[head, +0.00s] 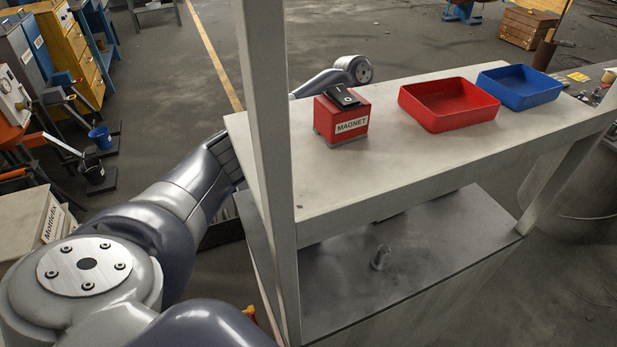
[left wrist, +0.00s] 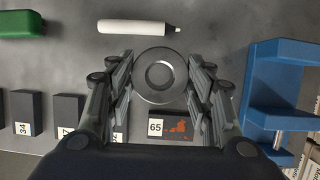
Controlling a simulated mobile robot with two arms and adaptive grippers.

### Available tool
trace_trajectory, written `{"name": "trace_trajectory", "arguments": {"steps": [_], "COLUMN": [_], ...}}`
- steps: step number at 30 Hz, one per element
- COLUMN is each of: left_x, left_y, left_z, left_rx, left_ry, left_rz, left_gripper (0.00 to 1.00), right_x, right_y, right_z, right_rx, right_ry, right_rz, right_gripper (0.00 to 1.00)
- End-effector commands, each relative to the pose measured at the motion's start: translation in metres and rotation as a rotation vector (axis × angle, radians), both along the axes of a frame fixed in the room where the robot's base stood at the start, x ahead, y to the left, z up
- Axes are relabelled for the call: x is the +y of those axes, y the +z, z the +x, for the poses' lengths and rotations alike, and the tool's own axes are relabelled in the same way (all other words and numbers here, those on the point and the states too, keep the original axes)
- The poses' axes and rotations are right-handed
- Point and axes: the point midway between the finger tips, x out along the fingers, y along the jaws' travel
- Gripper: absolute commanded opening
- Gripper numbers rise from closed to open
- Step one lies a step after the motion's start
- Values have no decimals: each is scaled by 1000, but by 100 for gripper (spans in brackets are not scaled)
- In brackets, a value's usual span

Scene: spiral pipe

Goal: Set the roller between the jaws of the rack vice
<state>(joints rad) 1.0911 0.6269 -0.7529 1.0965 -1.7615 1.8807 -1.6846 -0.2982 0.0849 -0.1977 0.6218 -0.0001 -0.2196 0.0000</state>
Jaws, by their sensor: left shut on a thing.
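My left gripper (left wrist: 160,88) has its fingers on either side of a round grey roller (left wrist: 160,76), seen end-on with a ring-shaped face, and is shut on it. A blue vice (left wrist: 285,85) with a gap between its jaws is at the right of the left wrist view, apart from the gripper and roller. I cannot tell the roller's height above the grey surface. In the head view my left arm passes behind the rack, and its gripper is hidden. My right gripper is not in view.
A white cylinder (left wrist: 135,28) and green object (left wrist: 22,22) lie beyond the gripper; numbered dark blocks (left wrist: 25,112) are at left. The rack's white top (head: 390,155) carries a red magnet box (head: 340,122), red tray (head: 430,115) and blue tray (head: 520,92). A post (head: 268,150) stands in front.

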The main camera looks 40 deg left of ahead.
Motion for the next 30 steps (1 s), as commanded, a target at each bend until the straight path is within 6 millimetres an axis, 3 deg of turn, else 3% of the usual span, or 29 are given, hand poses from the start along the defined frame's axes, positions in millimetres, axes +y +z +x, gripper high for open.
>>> {"name": "trace_trajectory", "arguments": {"steps": [5, 21, 30], "left_x": [7, 54, 65], "left_y": [0, 1, 0], "left_z": [-15, -107, -128], "left_rx": [2, 2, 0], "left_ry": [-21, -19, -18], "left_rz": [1, 2, 0], "left_gripper": [18, 18, 18], "right_x": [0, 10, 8], "right_y": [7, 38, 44], "right_z": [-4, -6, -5], "right_rx": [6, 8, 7], "right_ry": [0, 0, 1], "right_rz": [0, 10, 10], "right_gripper": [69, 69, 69]}}
